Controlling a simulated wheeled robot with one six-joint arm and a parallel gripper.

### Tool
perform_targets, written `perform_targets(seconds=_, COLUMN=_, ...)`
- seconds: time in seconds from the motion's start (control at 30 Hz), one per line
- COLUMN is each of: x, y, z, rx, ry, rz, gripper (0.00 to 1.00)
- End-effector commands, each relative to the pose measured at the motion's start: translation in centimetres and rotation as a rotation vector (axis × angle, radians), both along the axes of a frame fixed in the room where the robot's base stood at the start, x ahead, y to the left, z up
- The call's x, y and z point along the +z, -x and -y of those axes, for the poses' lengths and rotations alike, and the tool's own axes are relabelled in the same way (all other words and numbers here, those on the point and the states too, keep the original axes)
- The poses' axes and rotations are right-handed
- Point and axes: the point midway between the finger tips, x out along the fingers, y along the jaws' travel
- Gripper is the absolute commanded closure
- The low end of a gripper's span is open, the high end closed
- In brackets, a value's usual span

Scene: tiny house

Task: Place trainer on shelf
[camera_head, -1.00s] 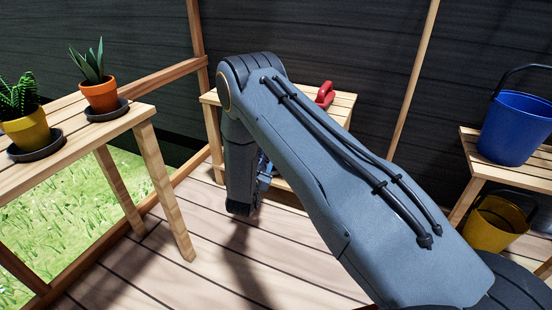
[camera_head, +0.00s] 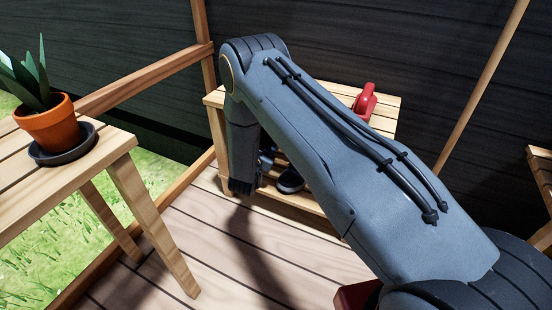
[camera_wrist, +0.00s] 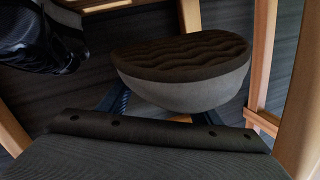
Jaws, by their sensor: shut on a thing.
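My gripper (camera_wrist: 163,104) is shut on a trainer (camera_wrist: 185,75) in the wrist view. The trainer has a dark, wavy-treaded sole and a light grey side. Its upper is hidden. In the head view my arm hides most of the gripper, and I cannot make out the held trainer clearly. The wooden shelf (camera_head: 216,125) stands ahead against the dark wall, and my gripper is low at its front left. A dark shoe (camera_head: 290,181) sits on its lower level. A black, shiny shoe-like thing (camera_wrist: 40,42) shows at the upper left of the wrist view.
A red object (camera_head: 366,101) stands on the shelf's top. A wooden table (camera_head: 100,160) with a potted plant (camera_head: 48,122) is close on the left. Another wooden piece (camera_head: 543,172) is at the right edge. Plank floor (camera_head: 185,240) is clear between table and shelf.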

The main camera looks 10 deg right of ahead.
Motion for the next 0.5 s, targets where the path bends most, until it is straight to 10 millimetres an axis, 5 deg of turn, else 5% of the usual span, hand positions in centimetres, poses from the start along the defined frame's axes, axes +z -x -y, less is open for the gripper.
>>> perform_targets(seconds=0.5, x=-7.1, y=-0.1, z=0.2, rx=-0.002, ry=0.0, rz=0.0, gripper=0.73)
